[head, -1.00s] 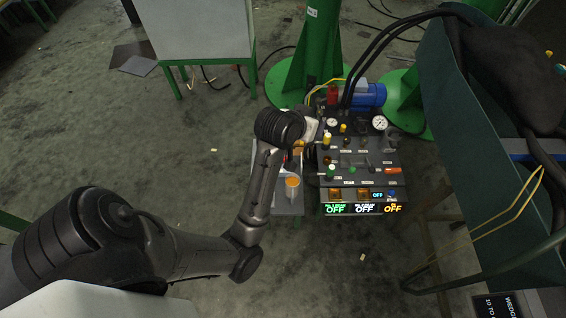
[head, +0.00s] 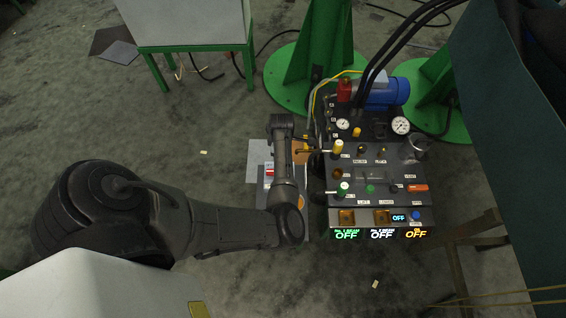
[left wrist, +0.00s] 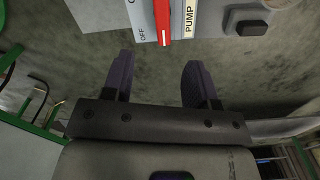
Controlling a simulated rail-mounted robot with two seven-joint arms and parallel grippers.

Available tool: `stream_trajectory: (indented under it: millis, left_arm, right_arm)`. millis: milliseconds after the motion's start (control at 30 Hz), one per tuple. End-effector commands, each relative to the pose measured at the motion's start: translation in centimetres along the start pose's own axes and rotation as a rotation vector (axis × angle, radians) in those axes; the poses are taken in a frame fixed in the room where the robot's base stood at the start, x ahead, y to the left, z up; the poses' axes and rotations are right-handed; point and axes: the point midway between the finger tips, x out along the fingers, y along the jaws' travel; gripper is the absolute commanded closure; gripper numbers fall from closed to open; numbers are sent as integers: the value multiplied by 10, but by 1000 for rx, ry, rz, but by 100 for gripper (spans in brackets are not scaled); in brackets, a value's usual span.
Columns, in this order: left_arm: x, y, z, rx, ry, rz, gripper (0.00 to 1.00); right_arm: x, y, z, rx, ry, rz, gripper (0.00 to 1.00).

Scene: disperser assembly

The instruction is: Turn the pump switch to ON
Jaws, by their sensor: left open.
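The pump switch (left wrist: 162,22) is a red bar handle with a white edge on a light grey box (left wrist: 105,14). It shows at the top of the left wrist view, with an OFF label on its left and a PUMP label on its right. In the head view, red beside my forearm looks like this switch (head: 269,169). My left gripper (left wrist: 157,66) is open and empty. Its two dark fingers point toward the box, apart from the handle, which lies beyond the gap between them. The fingers are hidden in the head view. My right gripper is not in view.
A control panel (head: 373,174) with knobs, gauges and lit OFF displays stands right of my left forearm. A blue motor (head: 387,92) and green columns (head: 322,50) are behind it. Open floor (head: 190,150) lies to the left. A dark block (left wrist: 252,28) sits right of the PUMP label.

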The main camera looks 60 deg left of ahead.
Motion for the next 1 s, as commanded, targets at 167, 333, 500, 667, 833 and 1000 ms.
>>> stream_trajectory:
  millis: [167,333,500,667,833,1000]
  left_arm:
    - [0,1,-1,-196,3,5,47]
    - [4,1,-1,-273,3,5,47]
    - [27,1,-1,-281,3,4,47]
    - [58,1,-2,-279,4,3,47]
    - [90,1,-2,-278,3,5,47]
    - [114,1,-1,-279,2,5,47]
  right_arm:
    - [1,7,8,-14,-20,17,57]
    - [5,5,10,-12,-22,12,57]
    - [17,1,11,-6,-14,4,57]
    - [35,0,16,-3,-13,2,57]
    - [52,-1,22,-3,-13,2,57]
    - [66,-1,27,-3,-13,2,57]
